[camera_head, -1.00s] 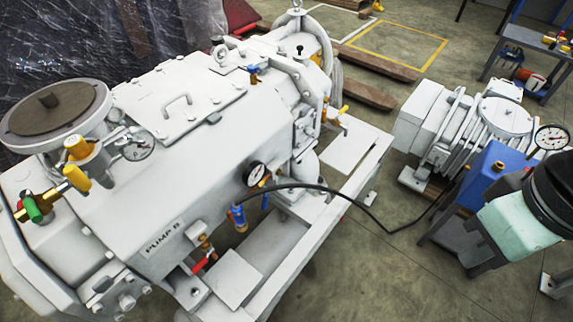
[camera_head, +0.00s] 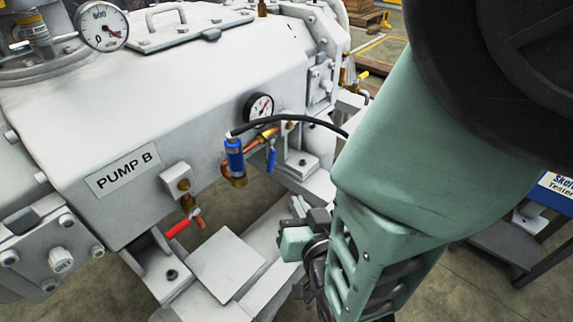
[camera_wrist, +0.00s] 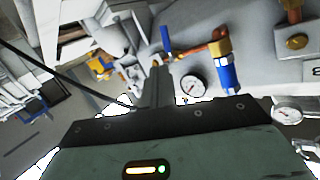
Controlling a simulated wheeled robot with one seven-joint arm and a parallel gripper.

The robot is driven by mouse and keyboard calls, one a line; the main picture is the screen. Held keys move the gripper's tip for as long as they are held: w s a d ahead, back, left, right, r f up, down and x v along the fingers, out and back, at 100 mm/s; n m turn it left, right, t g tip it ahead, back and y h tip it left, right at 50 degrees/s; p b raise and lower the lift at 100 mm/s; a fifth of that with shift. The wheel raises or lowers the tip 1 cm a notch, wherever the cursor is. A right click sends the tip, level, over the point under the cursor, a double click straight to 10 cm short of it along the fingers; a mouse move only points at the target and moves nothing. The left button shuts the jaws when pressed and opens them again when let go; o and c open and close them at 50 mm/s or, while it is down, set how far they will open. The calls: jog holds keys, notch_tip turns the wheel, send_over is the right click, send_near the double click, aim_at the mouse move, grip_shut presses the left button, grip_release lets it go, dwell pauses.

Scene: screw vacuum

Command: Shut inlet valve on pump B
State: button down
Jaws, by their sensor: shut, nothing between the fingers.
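Pump B (camera_head: 130,120) is a white machine with a "PUMP B" plate (camera_head: 122,169). On its front is a copper pipe with a blue lever handle (camera_head: 271,157) and a blue and brass fitting (camera_head: 235,160) joined to a black hose. A red-handled valve (camera_head: 178,228) sits lower, below the plate. Which one is the inlet valve I cannot tell. In the wrist view, my gripper (camera_wrist: 158,72) is shut and empty, its tip appearing just below the blue lever (camera_wrist: 166,40) in the picture. The blue fitting (camera_wrist: 226,72) is to its right. Contact cannot be told.
A black gauge (camera_head: 258,107) is just above the copper pipe, and the black hose (camera_head: 290,117) runs right behind my arm. A larger gauge (camera_head: 103,26) stands at upper left. The pump's white base frame (camera_head: 262,248) juts out below.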

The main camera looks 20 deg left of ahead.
jog(key=f+y, duration=0.1)
jog(key=b, duration=0.3)
send_near(272, 163)
jog(key=shift+t, duration=0.4)
jog(key=x, duration=0.6)
jog(key=shift+w+a+f, duration=0.2)
jog(key=shift+a+f, duration=0.1)
jog(key=shift+a, duration=0.1)
jog(key=n, duration=0.1)
jog(key=n+t+b, duration=0.1)
jog(key=w+n+b, duration=0.1)
jog(key=shift+w+d+f+t+y, duration=0.1)
jog(key=shift+d+f+t+y, duration=0.2)
jog(key=shift+f+y, duration=0.1)
